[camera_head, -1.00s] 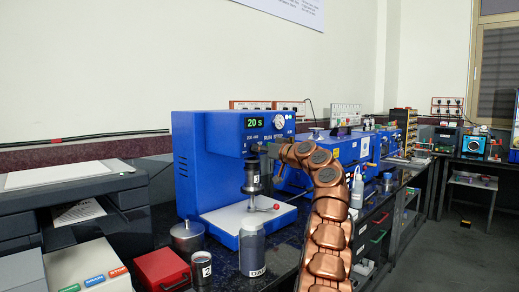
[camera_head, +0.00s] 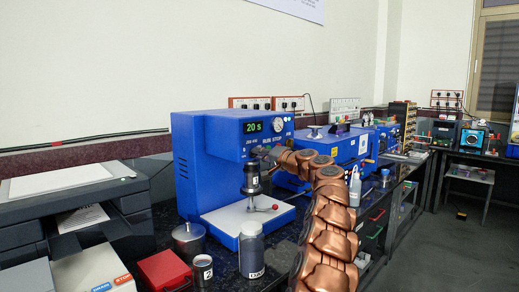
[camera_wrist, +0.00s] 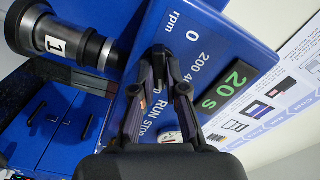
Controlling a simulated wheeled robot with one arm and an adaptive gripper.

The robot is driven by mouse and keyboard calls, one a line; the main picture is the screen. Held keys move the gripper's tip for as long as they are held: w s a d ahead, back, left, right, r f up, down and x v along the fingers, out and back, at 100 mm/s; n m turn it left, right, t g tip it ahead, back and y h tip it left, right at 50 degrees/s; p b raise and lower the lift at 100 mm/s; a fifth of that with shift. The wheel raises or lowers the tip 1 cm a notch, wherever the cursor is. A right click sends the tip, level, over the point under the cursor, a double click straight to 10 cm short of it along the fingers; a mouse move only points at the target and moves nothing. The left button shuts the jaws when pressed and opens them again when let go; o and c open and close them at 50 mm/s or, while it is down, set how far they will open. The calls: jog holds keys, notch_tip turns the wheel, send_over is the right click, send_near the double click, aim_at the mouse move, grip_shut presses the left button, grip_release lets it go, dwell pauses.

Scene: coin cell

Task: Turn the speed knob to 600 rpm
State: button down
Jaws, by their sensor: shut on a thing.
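The blue mixer (camera_head: 215,150) stands on the bench with a green "20 s" display (camera_head: 253,127); the display also shows in the wrist view (camera_wrist: 229,88). The front panel (camera_wrist: 205,45) carries a printed "rpm" scale, with 0 and 200 legible and the higher marks partly covered by my fingers. My gripper (camera_wrist: 161,80) is at this panel, its fingers closed on the dark speed knob (camera_wrist: 160,56). The knob is mostly hidden between the fingertips, so its pointer setting cannot be read. In the head view my gripper (camera_head: 262,152) is small against the panel.
A metal cylinder labelled 1 (camera_wrist: 65,45) is beside the panel in the wrist view. Below the head stands a white base plate (camera_head: 225,218). A grey-lidded jar (camera_head: 251,250), a metal pot (camera_head: 188,240) and a red box (camera_head: 163,270) stand in front. Other blue machines are at right.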

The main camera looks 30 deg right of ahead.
jog(key=shift+m+p, duration=0.35)
jog(key=shift+m, duration=0.25)
jog(key=c, duration=1.2)
grip_release()
jog(key=v, duration=1.2)
